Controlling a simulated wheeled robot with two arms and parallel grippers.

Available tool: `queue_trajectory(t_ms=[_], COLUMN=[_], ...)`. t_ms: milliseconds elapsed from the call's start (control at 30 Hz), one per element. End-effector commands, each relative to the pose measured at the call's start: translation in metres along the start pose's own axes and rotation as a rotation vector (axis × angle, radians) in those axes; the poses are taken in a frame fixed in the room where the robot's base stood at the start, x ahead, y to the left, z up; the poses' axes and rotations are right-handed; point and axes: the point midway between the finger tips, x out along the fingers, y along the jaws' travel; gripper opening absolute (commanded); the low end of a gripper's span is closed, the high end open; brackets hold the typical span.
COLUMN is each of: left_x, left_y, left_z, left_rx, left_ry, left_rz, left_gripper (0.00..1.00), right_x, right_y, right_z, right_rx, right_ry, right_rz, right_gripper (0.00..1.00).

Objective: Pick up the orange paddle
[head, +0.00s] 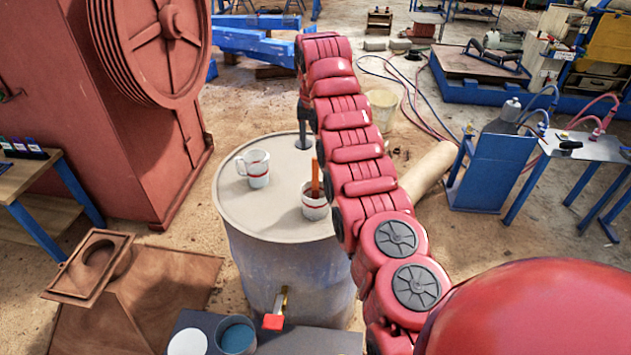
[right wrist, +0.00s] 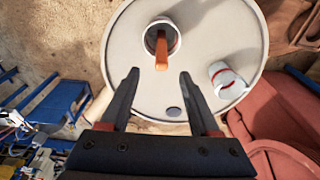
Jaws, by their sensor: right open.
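The orange paddle (head: 315,179) stands in a white cup with a red band (head: 315,206) on top of a pale drum (head: 250,218). Its upper part sticks out above the rim. In the right wrist view the paddle (right wrist: 161,50) leans over the rim of its cup (right wrist: 151,41) toward my gripper. My right gripper (right wrist: 158,77) is open and empty. Its two fingers point toward the drum top, with the paddle ahead between their lines, apart from both. In the head view my red right arm hides most of this gripper. My left gripper is not in view.
A white mug with a red band (head: 257,168) stands left of the paddle's cup on the drum. A large red machine (head: 135,120) is at the left. A wooden table (head: 28,178) with small bottles is beside it. A blue cart (head: 490,165) stands at the right.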

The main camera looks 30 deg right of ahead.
Motion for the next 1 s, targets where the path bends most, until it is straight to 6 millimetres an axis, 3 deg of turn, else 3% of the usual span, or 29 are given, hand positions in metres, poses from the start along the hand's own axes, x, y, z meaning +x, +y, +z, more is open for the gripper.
queue_trajectory(t_ms=[300,500,767,833,1000], left_x=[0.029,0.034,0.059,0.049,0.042], left_y=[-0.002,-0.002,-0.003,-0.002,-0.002], left_z=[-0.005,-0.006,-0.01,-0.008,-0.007], left_rx=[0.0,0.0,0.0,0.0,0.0], left_ry=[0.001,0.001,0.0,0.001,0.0], left_rz=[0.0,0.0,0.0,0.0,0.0], left_gripper=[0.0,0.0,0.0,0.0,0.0], right_x=[0.051,0.065,0.089,0.103,0.114], right_y=[0.0,0.0,-0.002,-0.003,-0.003], right_z=[0.001,0.0,-0.001,-0.001,-0.002], right_rx=[0.0,0.001,0.001,-0.001,-0.001], right_ry=[-0.005,-0.002,-0.006,-0.002,0.002], right_rz=[0.002,0.001,0.002,0.002,0.001], right_gripper=[0.62,0.62,0.62,0.62,0.62])
